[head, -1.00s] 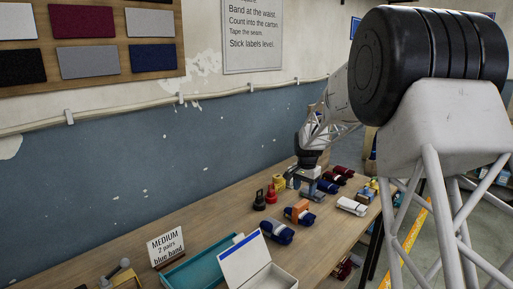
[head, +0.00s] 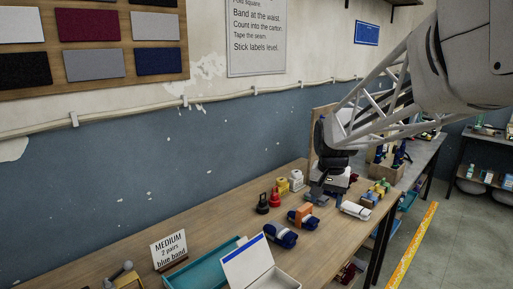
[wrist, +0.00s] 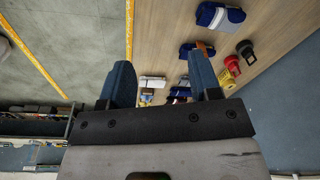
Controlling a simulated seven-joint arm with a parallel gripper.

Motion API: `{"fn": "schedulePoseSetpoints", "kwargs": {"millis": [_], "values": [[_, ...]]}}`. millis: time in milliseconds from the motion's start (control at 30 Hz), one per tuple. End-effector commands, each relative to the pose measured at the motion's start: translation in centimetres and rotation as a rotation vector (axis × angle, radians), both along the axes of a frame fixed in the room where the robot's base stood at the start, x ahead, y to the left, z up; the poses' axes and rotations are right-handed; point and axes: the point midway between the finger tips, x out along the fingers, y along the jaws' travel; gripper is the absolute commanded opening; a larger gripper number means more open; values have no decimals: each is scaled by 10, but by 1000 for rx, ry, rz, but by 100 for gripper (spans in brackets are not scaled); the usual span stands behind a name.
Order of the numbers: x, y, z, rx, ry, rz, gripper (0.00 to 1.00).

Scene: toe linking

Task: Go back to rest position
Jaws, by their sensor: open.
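My gripper (head: 322,188) is in the head view above the far part of the wooden table (head: 215,215). It also shows in the wrist view (wrist: 164,82), with its two blue fingers wide apart and nothing between them. Folded sock bundles lie on the table below and beyond the fingers. One navy bundle with an orange band (head: 303,215) and a navy and grey bundle (head: 279,235) lie nearer. A white bundle (head: 355,210) lies near the table's right edge. My arm partly hides the far end of the table.
A teal tray (head: 205,268) and an open white box (head: 250,265) are at the front, beside a "MEDIUM" sign (head: 169,250). Open floor (head: 440,210) lies right of the table.

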Motion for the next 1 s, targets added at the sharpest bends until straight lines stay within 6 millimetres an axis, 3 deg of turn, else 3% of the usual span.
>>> {"fn": "schedulePoseSetpoints", "kwargs": {"millis": [467,1000], "values": [[-130,3,14,-24,-47,151,57],[-265,5,-10,-57,-96,317,57]]}}
